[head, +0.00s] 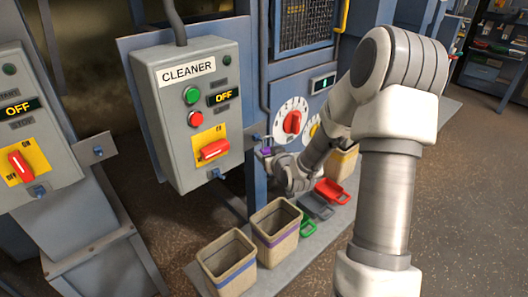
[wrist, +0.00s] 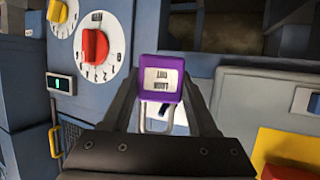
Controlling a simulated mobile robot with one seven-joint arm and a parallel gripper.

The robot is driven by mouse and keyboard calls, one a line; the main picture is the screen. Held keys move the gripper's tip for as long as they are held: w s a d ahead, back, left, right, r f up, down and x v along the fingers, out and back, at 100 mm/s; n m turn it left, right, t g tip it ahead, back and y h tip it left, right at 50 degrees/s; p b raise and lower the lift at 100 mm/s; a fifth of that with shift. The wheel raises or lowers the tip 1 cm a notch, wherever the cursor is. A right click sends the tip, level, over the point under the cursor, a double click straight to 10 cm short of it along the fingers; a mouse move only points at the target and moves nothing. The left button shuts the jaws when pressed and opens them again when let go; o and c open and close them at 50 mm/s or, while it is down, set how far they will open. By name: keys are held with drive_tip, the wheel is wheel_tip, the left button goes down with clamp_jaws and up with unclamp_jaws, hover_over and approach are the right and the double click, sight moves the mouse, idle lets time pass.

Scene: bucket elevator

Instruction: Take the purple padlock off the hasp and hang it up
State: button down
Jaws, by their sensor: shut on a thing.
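The purple padlock (wrist: 162,79) has a white label, which appears upside down in the wrist view, and a pale metal shackle. My gripper (wrist: 160,88) is shut on the padlock's body, with one finger on each side. In the head view the padlock (head: 266,151) is a small purple patch at the tip of my gripper (head: 270,158), just right of the grey CLEANER box. A small bluish bracket (head: 258,137) is close by it at the box's right side. I cannot tell whether the shackle still passes through a hasp there.
The CLEANER box (head: 172,122) has a red switch handle (head: 214,149). A red dial (head: 291,122) is on the blue panel to the right. Below, a ledge holds a blue-striped bin (head: 228,268), a purple-striped bin (head: 276,238) and red, grey and green items (head: 331,190).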

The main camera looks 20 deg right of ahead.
drive_tip(key=s, duration=0.1)
drive_tip(key=s+d, duration=0.1)
drive_tip(key=s, duration=0.1)
drive_tip(key=s+d, duration=0.1)
drive_tip(key=shift+s, duration=0.25)
idle(0.3)
